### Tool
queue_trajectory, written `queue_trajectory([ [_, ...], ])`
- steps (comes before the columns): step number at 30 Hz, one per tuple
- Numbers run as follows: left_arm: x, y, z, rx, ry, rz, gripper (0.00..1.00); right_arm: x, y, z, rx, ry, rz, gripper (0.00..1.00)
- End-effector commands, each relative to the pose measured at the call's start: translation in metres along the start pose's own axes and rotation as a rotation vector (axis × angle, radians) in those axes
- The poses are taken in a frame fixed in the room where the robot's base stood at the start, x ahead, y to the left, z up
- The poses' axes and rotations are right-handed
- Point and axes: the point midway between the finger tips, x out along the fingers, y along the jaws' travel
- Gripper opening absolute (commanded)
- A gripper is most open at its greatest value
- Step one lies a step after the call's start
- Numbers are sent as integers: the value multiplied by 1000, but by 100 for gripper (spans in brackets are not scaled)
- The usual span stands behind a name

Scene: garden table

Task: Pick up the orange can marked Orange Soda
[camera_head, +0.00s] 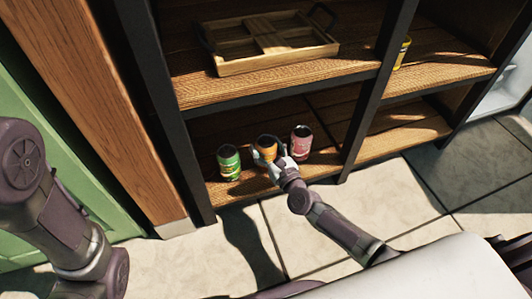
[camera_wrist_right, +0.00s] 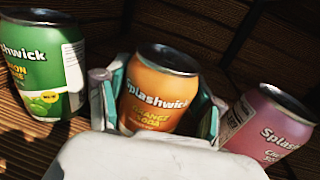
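The orange can marked Orange Soda (camera_head: 266,148) stands on the lower shelf between two other cans. It fills the middle of the right wrist view (camera_wrist_right: 158,92), with its label facing the camera. My right gripper (camera_head: 270,155) is at the can, with one finger on each side of it; its fingers also flank the can in the right wrist view (camera_wrist_right: 160,108). The fingers lie very close to the can's sides, but whether they press on it cannot be told. My left arm shows at the left edge; its gripper is out of view.
A green can (camera_head: 229,162) stands just left of the orange can and a pink can (camera_head: 301,142) just right. A wooden tray (camera_head: 268,60) lies on the shelf above. A dark upright post (camera_head: 372,105) divides the shelves. A yellow container (camera_head: 402,52) stands at upper right.

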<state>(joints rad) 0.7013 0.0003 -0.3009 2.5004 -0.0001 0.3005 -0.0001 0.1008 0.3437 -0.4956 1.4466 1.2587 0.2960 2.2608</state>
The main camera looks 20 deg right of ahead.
Motion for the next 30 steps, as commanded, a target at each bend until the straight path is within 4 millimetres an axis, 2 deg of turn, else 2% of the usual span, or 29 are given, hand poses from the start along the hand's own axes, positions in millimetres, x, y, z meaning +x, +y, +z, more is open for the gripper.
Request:
queue_trajectory([
  [1,0,0,0,0,0,0,37,0,0,0,0,0,0,50],
  [7,0,0,0,0,0,0,37,0,0,0,0,1,0,17],
  [8,0,0,0,0,-1,0,37,0,0,1,0,-2,-1,15],
  [14,0,0,0,0,-1,0,37,0,0,2,0,-2,-1,15],
  [19,9,-2,4,0,-2,0,37,0,0,13,1,-3,-1,15],
  [24,29,-6,10,1,0,-1,37,0,0,40,3,-4,-1,15],
  [30,14,-15,38,-11,-94,-35,37,0,0,78,3,-4,-1,15],
])
